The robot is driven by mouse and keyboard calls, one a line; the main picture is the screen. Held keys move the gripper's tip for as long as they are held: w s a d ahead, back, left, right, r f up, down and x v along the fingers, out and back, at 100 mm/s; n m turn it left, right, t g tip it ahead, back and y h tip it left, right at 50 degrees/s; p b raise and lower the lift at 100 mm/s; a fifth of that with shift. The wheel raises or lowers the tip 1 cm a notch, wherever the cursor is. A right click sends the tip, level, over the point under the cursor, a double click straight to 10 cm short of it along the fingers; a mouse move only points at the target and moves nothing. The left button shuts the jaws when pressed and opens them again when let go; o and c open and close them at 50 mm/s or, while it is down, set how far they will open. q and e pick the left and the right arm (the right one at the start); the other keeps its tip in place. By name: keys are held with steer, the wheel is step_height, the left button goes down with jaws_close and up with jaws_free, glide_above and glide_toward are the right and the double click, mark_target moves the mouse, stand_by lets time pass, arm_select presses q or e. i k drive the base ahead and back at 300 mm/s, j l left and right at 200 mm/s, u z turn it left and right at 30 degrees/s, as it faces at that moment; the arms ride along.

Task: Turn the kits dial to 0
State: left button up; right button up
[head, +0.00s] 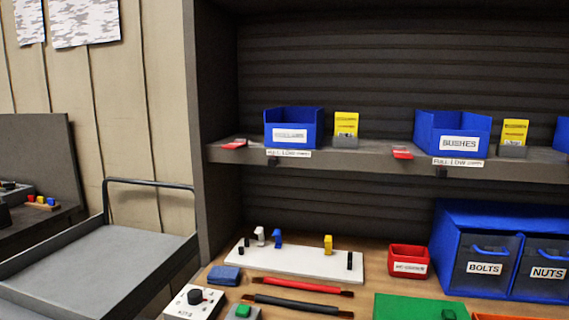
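The kits dial is a black round knob (195,297) on a white box (206,309) at the bottom of the head view, left of centre. The box stands at the front left of the wooden bench and is cut off by the lower picture edge. A label that seems to read KITS is partly visible on it. Small marks surround the knob, but they are too small to read, so I cannot tell the dial's setting. Neither my left nor my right gripper is in view.
Beside the box are a green button (243,311), a blue block (224,275) and red (301,285) and black (297,305) handled bars. A white board with pegs (295,262) lies behind. A grey cart (100,262) stands left; a shelf with blue bins (293,128) overhangs the bench.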

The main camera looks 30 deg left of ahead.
mark_target(194, 296)
steer(key=u, duration=1.5)
